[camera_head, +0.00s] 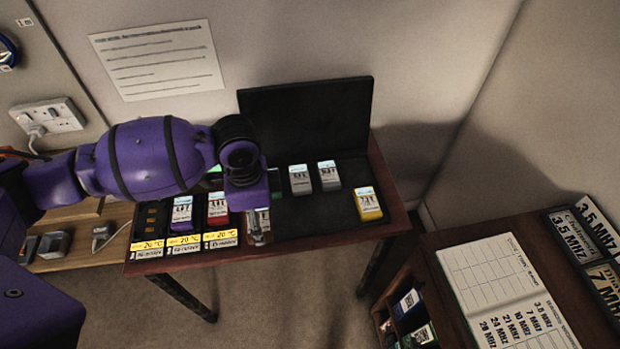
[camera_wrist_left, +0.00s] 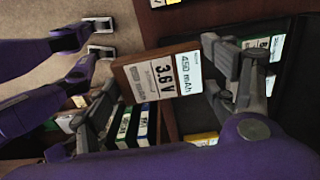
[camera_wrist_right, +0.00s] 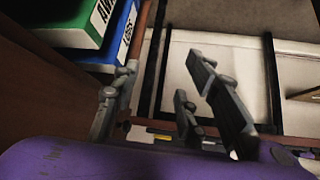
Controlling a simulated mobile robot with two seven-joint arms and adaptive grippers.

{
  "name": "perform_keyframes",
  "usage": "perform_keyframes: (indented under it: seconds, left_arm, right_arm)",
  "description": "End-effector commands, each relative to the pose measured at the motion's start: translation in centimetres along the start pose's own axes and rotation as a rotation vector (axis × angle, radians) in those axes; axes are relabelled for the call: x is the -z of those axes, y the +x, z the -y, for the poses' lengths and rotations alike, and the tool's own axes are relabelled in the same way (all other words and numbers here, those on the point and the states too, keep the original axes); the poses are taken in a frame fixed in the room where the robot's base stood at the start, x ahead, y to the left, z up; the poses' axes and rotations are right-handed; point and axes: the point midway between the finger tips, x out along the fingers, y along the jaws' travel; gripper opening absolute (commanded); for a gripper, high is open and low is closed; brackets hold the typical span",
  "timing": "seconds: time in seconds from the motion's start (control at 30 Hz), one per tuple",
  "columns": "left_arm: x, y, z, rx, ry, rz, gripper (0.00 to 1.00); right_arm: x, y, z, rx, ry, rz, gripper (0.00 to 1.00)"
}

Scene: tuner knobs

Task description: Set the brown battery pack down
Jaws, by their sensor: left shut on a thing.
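The brown battery pack (camera_wrist_left: 158,78) has a white label reading 3.6 V and 450 mAh. In the left wrist view it sits between the two fingers of my left gripper (camera_wrist_left: 163,85), which is shut on it. In the head view my left gripper (camera_head: 258,228) is over the front part of the table, right of the red pack, and its wrist hides most of the brown pack. I cannot tell whether the pack touches the surface below. My right gripper (camera_wrist_right: 165,95) has its fingers apart and nothing between them in the right wrist view.
Two grey packs (camera_head: 300,179) (camera_head: 329,175) and a yellow pack (camera_head: 367,203) are on the dark mat (camera_head: 310,209). A green binder (camera_wrist_right: 80,30) is near my right gripper.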

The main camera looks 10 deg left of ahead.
Motion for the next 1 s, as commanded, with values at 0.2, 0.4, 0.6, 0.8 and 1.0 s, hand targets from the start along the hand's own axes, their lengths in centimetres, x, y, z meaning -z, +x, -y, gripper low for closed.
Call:
perform_keyframes:
  seconds: [0.2, 0.4, 0.6, 0.8, 1.0]
  left_arm:
    - [2.1, 4.0, 3.7, -0.007, -0.001, 0.002, 0.49]
    - [3.1, 6.2, 5.5, -0.003, 0.0, 0.001, 0.49]
    - [3.5, 7.2, 6.3, -0.002, 0.0, 0.0, 0.49]
    - [3.5, 9.9, 6.2, -0.003, 0.0, 0.001, 0.49]
    - [3.4, 10.0, 6.3, 0.0, 0.001, 0.0, 0.49]
  right_arm:
    - [0.1, 0.7, 0.0, -0.002, 0.001, -0.007, 0.4]
    - [0.2, 0.8, -0.1, -0.007, 0.003, -0.013, 0.4]
    - [-0.1, 0.8, -0.4, -0.011, 0.003, -0.01, 0.4]
    - [-0.7, 0.8, -0.7, -0.014, -0.001, -0.002, 0.4]
    - [-0.7, 0.8, -0.8, -0.015, -0.006, -0.003, 0.4]
